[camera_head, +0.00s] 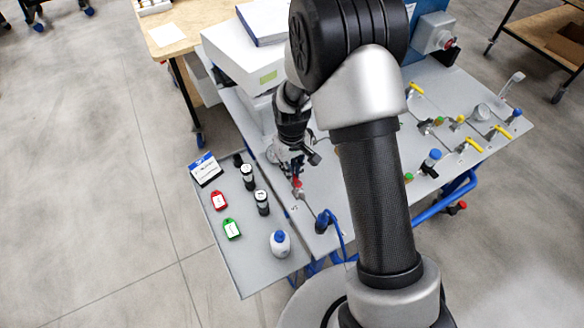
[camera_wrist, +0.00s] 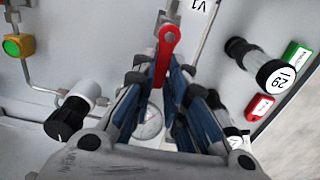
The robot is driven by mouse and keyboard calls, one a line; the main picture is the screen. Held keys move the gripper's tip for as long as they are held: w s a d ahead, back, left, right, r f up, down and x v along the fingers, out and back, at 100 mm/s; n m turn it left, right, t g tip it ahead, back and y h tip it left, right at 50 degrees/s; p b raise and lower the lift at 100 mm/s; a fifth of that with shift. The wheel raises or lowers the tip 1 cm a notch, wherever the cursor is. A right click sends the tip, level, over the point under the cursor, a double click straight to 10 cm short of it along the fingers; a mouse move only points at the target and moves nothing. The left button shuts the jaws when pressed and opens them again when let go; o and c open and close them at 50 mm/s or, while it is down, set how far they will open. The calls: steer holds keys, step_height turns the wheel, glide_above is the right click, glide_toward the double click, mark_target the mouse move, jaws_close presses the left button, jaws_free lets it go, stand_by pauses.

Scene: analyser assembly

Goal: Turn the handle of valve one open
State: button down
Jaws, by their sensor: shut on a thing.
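The valve one handle (camera_wrist: 168,42) is a red lever with a round hole near its far end. It points away from me between my fingertips, below an upside-down V1 label (camera_wrist: 199,5). My gripper (camera_wrist: 161,70) is shut on the red handle, with dark pads on both sides of it. In the head view my gripper (camera_head: 296,172) is low over the panel's left part, and a bit of the red handle (camera_head: 298,184) shows beneath it.
A round gauge (camera_wrist: 149,122) lies beneath my fingers. A black knob (camera_wrist: 66,119) and a green button (camera_wrist: 12,46) are at left. The side tray (camera_head: 245,275) holds dark bottles (camera_head: 262,203), red (camera_head: 219,201) and green (camera_head: 232,229) tags, and a white bottle (camera_head: 280,243).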

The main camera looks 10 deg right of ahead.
steer(key=c, duration=1.6)
jaws_free()
step_height(320, 180, up, 12)
steer(key=shift+r, duration=0.1)
